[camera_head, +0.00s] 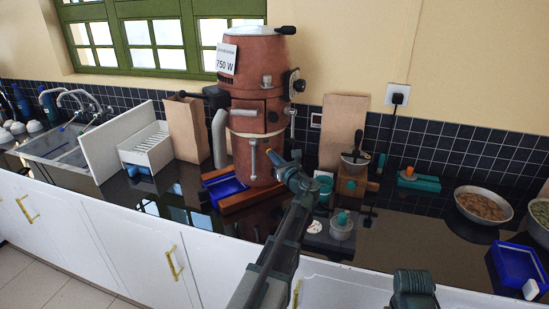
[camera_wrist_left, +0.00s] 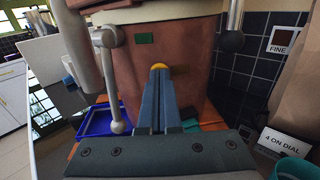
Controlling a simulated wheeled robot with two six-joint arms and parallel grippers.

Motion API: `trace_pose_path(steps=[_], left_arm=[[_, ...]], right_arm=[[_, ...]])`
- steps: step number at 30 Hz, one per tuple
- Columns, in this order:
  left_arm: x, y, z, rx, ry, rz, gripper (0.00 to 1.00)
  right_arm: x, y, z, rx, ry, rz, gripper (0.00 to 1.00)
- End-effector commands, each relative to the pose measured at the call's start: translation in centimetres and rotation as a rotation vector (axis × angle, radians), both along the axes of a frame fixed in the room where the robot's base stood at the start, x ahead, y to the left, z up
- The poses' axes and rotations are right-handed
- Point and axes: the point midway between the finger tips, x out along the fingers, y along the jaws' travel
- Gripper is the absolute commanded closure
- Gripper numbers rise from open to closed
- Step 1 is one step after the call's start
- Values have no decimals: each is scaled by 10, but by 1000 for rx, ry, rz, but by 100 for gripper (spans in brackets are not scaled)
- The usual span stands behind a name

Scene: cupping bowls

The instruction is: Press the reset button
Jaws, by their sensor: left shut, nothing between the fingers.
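The large brown roaster (camera_head: 252,105) stands on the dark counter, with a "750 W" sign on it. In the left wrist view a round yellow button (camera_wrist_left: 159,66) shows on the roaster's brown body (camera_wrist_left: 190,50), below a small green label (camera_wrist_left: 145,38). My left gripper (camera_head: 272,156) is shut and empty and points at the lower body of the roaster. In the left wrist view its fingertips (camera_wrist_left: 159,72) lie right at the button and cover its lower part. I cannot tell whether they touch it. My right gripper's fingers are not in view.
A blue tray (camera_head: 225,188) lies at the roaster's foot. A metal handle (camera_wrist_left: 112,85) hangs left of my fingers. A scale with a jar (camera_head: 342,226) stands right of my left arm. Bowls (camera_head: 483,205) and a blue bin (camera_head: 518,265) are at the right.

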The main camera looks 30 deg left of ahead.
Motion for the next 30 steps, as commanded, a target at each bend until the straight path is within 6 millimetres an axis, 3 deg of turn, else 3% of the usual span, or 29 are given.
trace_pose_path(steps=[14,30], left_arm=[[-1,-1,0,0,0,0,100],[-27,-41,0,0,0,-1,100]], right_arm=[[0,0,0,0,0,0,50],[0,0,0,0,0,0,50]])
